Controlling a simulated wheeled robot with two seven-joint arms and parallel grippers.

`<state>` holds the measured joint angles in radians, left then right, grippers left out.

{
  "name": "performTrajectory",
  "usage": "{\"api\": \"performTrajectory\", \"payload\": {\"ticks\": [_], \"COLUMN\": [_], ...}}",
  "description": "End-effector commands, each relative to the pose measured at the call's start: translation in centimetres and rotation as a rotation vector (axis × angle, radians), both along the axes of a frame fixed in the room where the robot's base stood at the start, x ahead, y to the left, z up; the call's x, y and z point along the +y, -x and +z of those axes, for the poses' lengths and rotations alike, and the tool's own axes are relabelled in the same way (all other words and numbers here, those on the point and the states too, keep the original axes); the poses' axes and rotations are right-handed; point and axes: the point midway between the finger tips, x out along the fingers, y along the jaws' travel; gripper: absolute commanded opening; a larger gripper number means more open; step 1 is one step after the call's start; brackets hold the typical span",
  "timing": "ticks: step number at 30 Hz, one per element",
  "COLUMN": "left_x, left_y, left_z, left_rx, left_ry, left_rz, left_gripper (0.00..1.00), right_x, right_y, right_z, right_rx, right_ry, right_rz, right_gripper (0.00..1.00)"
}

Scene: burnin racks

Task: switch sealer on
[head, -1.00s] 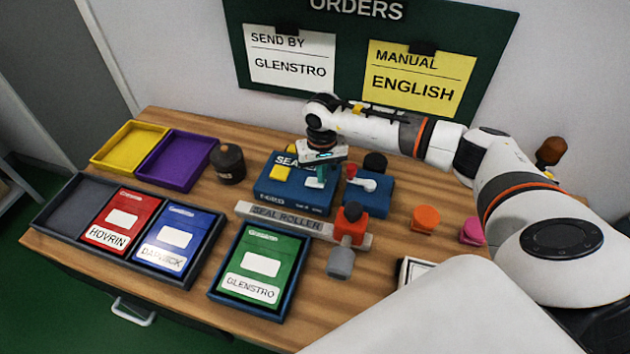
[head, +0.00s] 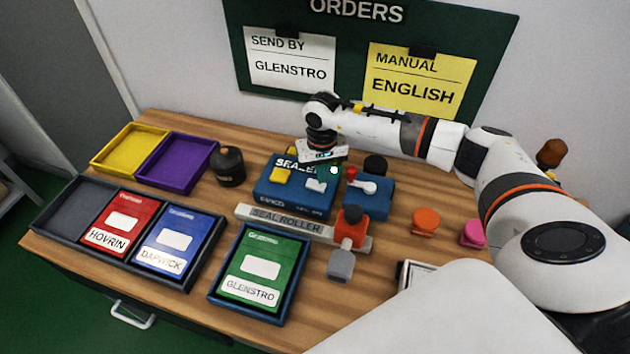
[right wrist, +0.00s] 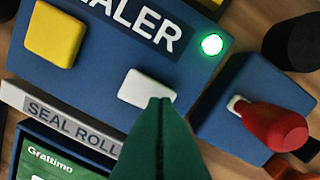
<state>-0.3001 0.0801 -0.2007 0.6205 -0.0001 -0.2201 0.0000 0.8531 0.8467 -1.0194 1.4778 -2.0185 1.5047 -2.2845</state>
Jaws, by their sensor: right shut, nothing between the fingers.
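The blue sealer box (head: 292,203) stands at the back middle of the table. It carries a yellow button (head: 281,176), a white rocker switch (head: 316,186) and a round lamp (head: 334,170) that glows green. In the right wrist view the white switch (right wrist: 147,88), yellow button (right wrist: 54,33) and lit green lamp (right wrist: 211,44) show close up. My right gripper (right wrist: 160,102) is shut and empty. Its green fingertips are at the lower right edge of the white switch; I cannot tell whether they touch it. My left gripper is not in view.
A blue box with a red-tipped lever (head: 372,198) stands right of the sealer. The seal roller (head: 285,222) lies in front, with a green Glenstro packet (head: 254,268) in a tray. A dark pot (head: 230,165) stands at left. Bare wood shows at front right.

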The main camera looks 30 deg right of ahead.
Motion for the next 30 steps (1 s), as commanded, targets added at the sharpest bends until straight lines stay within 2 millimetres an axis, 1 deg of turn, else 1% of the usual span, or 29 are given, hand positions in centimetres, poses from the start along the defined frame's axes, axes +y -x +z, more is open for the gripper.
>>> {"api": "performTrajectory", "payload": {"ticks": [1, 18, 30], "left_x": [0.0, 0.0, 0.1], "left_y": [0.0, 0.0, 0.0], "left_z": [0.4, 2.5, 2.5], "left_rx": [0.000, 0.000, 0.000], "left_ry": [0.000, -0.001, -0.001], "left_rz": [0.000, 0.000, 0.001], "left_gripper": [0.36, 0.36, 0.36], "right_x": [0.0, 0.0, 0.0], "right_y": [0.0, 0.0, 0.0], "right_z": [0.7, 5.1, 5.3], "right_rx": [-0.001, 0.000, 0.001], "right_ry": [0.001, 0.001, 0.001], "right_rz": [0.000, 0.000, 0.000], "right_gripper": [0.00, 0.00, 0.00]}}
